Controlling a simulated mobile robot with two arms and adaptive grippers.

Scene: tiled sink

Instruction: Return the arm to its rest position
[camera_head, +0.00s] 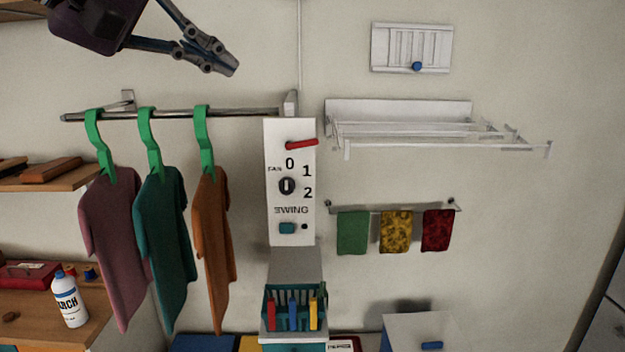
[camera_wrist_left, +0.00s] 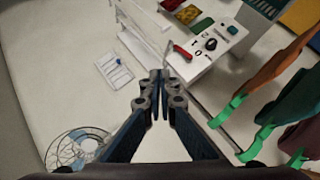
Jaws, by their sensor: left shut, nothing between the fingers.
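My left gripper (camera_head: 228,70) comes in at the upper left of the head view. Its fingers are shut and empty, pointing right and slightly down, above the metal clothes rail (camera_head: 180,114). In the left wrist view my left gripper (camera_wrist_left: 160,78) is in the middle with its fingertips together and nothing between them. My right gripper is not in either view.
Three shirts hang on green hangers (camera_head: 150,140) from the rail. A white fan panel (camera_head: 275,215) with a red lever (camera_head: 301,144) stands right of it. A folding rack (camera_head: 400,110) juts from the wall. A round wire fan guard (camera_wrist_left: 75,150) shows at lower left.

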